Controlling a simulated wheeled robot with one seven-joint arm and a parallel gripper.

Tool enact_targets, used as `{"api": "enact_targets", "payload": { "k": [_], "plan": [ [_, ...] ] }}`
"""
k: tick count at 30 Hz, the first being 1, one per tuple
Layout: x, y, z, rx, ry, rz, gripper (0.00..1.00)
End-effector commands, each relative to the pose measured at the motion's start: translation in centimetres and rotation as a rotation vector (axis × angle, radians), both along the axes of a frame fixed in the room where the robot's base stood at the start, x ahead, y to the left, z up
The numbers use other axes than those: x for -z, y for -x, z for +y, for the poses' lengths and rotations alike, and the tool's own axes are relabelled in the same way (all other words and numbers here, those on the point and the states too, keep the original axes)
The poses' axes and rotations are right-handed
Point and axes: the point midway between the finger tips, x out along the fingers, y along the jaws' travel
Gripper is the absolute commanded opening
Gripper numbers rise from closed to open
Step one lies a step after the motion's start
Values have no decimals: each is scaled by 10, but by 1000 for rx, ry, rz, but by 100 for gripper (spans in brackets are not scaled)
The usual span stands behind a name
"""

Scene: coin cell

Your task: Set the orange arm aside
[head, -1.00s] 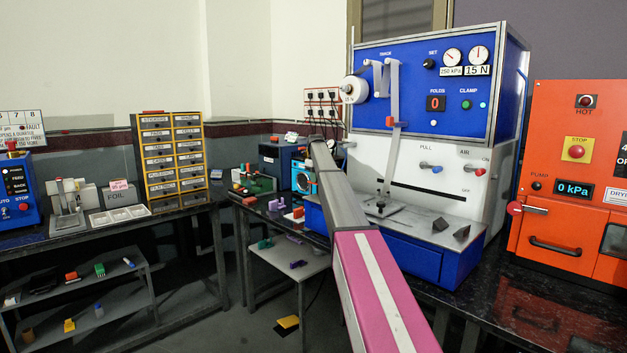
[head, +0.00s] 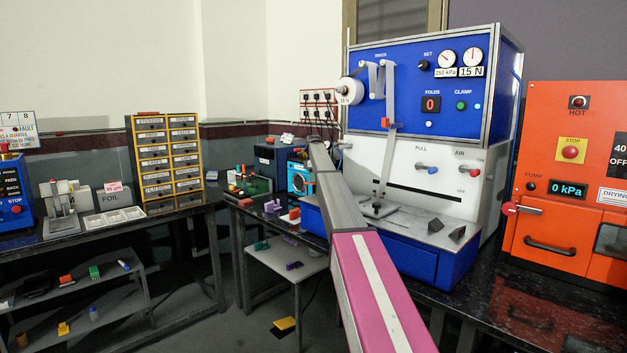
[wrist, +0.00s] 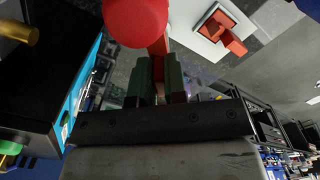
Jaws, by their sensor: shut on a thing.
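My gripper's two dark green fingers (wrist: 159,78) show in the wrist view, shut on an orange piece, the orange arm (wrist: 158,48). The arm's far part runs up behind a large round red knob (wrist: 135,18). I cannot tell if the knob is joined to the arm. In the head view my gripper is hidden behind my own arm links, and the held piece cannot be made out.
A second orange-red part (wrist: 232,42) stands on a white surface to the right in the wrist view. A black box with a light-blue face (wrist: 75,95) is close on the left. In the head view the blue-and-white machine (head: 430,170) stands behind my arm.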

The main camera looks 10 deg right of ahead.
Motion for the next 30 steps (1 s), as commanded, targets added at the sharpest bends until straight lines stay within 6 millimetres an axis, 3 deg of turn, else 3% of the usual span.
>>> {"api": "enact_targets", "payload": {
  "k": [18, 19, 21, 30],
  "plan": [
    [0, -2, 0, -42, 0, -1, 0],
    [0, -2, 0, -42, 0, -1, 23],
    [0, -2, 0, -42, 0, -1, 38],
    [-1, -2, 0, -39, 0, -1, 38]
  ]
}}
